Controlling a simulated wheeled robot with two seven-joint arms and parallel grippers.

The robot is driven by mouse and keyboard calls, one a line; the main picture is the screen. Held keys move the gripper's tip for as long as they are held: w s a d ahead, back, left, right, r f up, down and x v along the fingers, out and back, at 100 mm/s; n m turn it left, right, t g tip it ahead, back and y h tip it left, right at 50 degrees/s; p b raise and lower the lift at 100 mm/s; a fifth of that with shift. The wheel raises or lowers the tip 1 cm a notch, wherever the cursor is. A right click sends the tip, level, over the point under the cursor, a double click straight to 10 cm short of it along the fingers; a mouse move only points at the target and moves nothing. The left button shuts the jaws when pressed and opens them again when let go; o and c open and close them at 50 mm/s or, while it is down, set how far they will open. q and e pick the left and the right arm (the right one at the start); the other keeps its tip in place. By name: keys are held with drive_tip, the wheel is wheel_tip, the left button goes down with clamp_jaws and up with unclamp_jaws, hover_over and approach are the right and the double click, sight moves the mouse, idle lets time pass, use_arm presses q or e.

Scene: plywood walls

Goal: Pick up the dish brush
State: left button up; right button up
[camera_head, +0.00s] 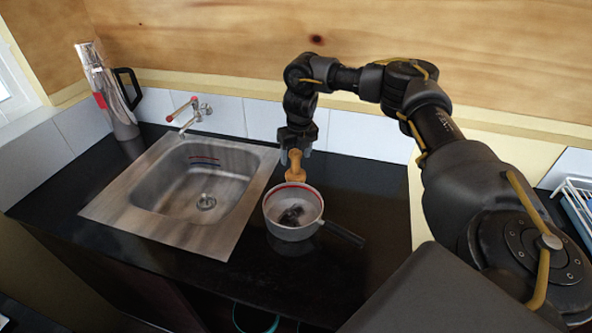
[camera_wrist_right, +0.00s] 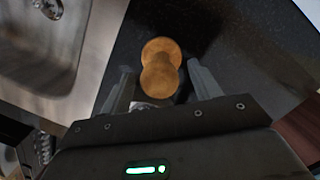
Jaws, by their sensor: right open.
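The dish brush (camera_head: 295,168) shows as a rounded wooden handle on the dark counter, just behind the pot. In the right wrist view the wooden knob of the brush (camera_wrist_right: 161,66) lies between and slightly ahead of the fingers. My right gripper (camera_head: 291,155) points down at the brush from above. Its two fingers (camera_wrist_right: 160,88) are apart, one on each side of the wood, with gaps visible. The brush's lower part is mostly hidden. My left gripper is in no view.
A pot (camera_head: 275,215) with a dark handle stands close in front of the brush, with dark items inside. A steel sink (camera_head: 140,225) with a tap (camera_head: 190,112) is on the left. A metal jug (camera_head: 117,110) stands at the back left. The counter right of the pot is clear.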

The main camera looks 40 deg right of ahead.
drive_tip(key=f, duration=0.2)
drive_tip(key=shift+w+d+f, duration=0.15)
drive_tip(key=shift+w+f, duration=0.15)
drive_tip(key=shift+f, duration=0.05)
drive_tip(key=shift+c, duration=0.5)
drive_tip(key=c, duration=1)
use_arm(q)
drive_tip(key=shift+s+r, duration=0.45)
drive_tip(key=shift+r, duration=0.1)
use_arm(e)
drive_tip(key=shift+o, duration=0.2)
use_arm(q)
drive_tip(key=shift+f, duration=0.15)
use_arm(e)
drive_tip(key=shift+r, duration=0.15)
drive_tip(key=shift+r, duration=0.25)
drive_tip(key=r, duration=0.1)
drive_tip(key=b, duration=0.1)
drive_tip(key=r+b, duration=0.1)
drive_tip(key=shift+a+r, duration=0.25)
drive_tip(key=shift+r, duration=0.1)
use_arm(q)
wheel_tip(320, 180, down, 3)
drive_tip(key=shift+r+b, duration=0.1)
drive_tip(key=shift+b, duration=0.35)
use_arm(e)
drive_tip(key=s+a+r, duration=0.9)
drive_tip(key=a, duration=0.1)
drive_tip(key=shift+a+r, duration=0.3)
